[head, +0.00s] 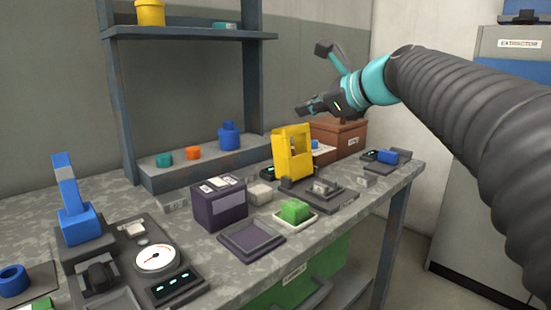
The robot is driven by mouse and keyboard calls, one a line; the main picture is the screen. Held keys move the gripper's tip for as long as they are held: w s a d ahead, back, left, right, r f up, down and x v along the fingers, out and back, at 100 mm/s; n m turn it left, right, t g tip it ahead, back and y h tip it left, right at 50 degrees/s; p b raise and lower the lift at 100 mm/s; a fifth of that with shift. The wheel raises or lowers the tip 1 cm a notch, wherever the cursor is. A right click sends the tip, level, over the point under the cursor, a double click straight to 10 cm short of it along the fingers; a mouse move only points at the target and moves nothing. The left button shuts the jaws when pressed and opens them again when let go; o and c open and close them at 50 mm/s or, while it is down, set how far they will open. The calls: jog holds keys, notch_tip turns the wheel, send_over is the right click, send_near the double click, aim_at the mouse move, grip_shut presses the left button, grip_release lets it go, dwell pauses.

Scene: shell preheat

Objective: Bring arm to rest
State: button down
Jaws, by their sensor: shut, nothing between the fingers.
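My arm reaches in from the right, a dark ribbed sleeve ending in a teal wrist. My gripper (306,108) is shut and empty, held in the air above the far right part of the bench. It points left and lies above and behind the yellow frame-shaped device (292,152) in the picture. It appears apart from everything on the bench.
The grey bench (345,225) carries a blue press (78,222), a round dial gauge (157,259), a dark purple box (219,203), a green block (295,210) and a brown box (338,138). A shelf rack (117,95) stands behind. A grey cabinet (475,190) is right.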

jog(key=s+d+f+n+g+h, duration=0.1)
jog(key=s+f+n, duration=0.1)
jog(key=f, duration=0.3)
jog(key=s+d+f+n+g+h, duration=0.1)
jog(key=s+f+n, duration=0.1)
jog(key=f+n, duration=0.3)
jog(key=s+d+f+n+g+h, duration=0.1)
jog(key=s+d+f+n+h, duration=0.1)
jog(key=f, duration=0.4)
jog(key=shift+s+d+n, duration=0.1)
jog(key=shift+s+n, duration=0.4)
jog(key=shift+n, duration=0.2)
jog(key=s+d+f+n+g+h, duration=0.1)
jog(key=s+d+f+n+h, duration=0.1)
jog(key=s+f+n, duration=0.3)
jog(key=s+d+f+n+h, duration=0.3)
jog(key=s+f+n, duration=0.3)
jog(key=s+f, duration=0.5)
jog(key=s, duration=0.6)
jog(key=shift+s+g, duration=0.3)
jog(key=shift+g, duration=0.1)
